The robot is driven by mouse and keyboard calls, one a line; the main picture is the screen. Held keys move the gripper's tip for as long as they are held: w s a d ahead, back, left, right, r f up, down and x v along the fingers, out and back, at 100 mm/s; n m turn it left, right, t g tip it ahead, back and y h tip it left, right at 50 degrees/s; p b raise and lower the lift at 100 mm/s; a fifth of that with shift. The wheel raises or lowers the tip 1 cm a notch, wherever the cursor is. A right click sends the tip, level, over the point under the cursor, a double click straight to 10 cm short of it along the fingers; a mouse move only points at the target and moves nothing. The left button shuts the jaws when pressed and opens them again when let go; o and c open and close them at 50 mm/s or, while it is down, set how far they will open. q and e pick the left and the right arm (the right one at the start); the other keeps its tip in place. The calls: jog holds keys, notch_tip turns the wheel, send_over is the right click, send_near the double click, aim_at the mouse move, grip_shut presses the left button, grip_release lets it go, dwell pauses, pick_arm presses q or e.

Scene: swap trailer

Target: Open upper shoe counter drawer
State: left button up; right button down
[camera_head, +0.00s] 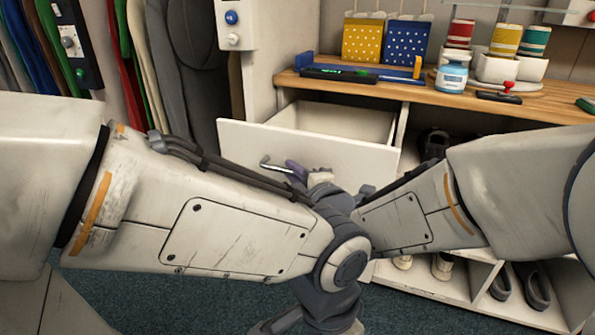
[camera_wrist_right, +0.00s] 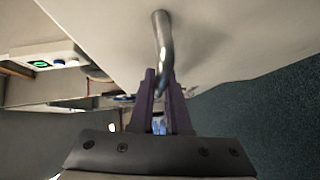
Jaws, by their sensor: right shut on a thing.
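The upper drawer of the shoe counter is pulled out, and its white front panel (camera_head: 340,158) stands well forward of the wooden counter top (camera_head: 455,95). Its pale interior (camera_head: 335,122) shows and looks empty. A metal bar handle (camera_head: 270,163) sits on the front panel. My right gripper (camera_head: 295,170) is shut on this handle. In the right wrist view the handle (camera_wrist_right: 162,40) curves down between the purple fingers of the gripper (camera_wrist_right: 160,105). My left arm crosses in front of the drawer and bends downward; its fingertips do not show.
On the counter stand a blue-labelled jar (camera_head: 453,75), yellow and blue dotted bags (camera_head: 362,40), several striped spools and a red-handled stamp (camera_head: 508,88). Shoes (camera_head: 533,287) fill the shelves below at right. Clothes (camera_head: 115,60) hang at left. Blue-green carpet covers the floor.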

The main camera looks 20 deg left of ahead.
jog(key=c, duration=1.2)
grip_release()
jog(key=shift+o, duration=0.2)
jog(key=v, duration=1)
jog(key=shift+d, duration=0.15)
jog(key=shift+s, duration=0.15)
